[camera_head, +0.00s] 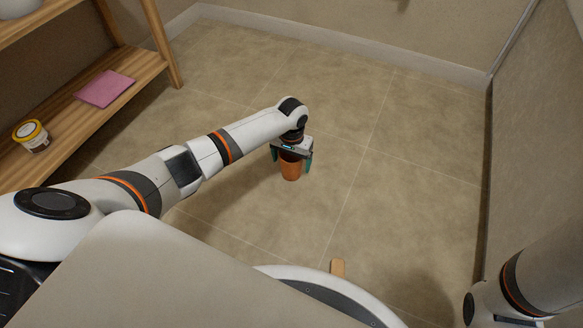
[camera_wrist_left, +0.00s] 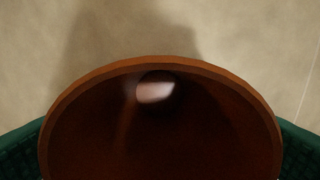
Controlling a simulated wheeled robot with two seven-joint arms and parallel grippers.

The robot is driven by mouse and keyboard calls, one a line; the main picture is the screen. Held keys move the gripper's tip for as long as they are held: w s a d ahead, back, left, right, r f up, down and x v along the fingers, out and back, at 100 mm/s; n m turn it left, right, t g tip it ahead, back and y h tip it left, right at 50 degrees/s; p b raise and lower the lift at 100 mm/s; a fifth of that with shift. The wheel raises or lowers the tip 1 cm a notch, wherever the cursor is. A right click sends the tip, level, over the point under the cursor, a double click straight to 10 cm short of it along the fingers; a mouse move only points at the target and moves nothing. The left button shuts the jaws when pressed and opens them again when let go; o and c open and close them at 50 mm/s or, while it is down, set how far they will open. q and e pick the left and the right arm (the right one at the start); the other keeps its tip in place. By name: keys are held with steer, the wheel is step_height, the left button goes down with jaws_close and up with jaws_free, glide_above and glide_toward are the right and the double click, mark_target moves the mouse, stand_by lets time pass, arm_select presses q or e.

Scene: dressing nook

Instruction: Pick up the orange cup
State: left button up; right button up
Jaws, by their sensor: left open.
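The orange cup (camera_head: 290,171) stands upright on the tiled floor in the head view, below my left gripper. My left gripper (camera_head: 291,166) points down with its green fingers apart, one on each side of the cup. In the left wrist view the open mouth and rim of the cup (camera_wrist_left: 165,66) fill the lower part of the picture. Green finger pads show at its left and right edges; I cannot tell whether they touch the cup. My right gripper is not in view; only part of my right arm shows at the lower right.
Walls bound the back and right. The floor around the cup is clear.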

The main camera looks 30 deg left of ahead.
arm_select(q)
steer(key=shift+r, duration=0.1)
steer(key=c, duration=1.1)
steer(key=shift+o, duration=0.2)
steer(key=shift+r, duration=0.1)
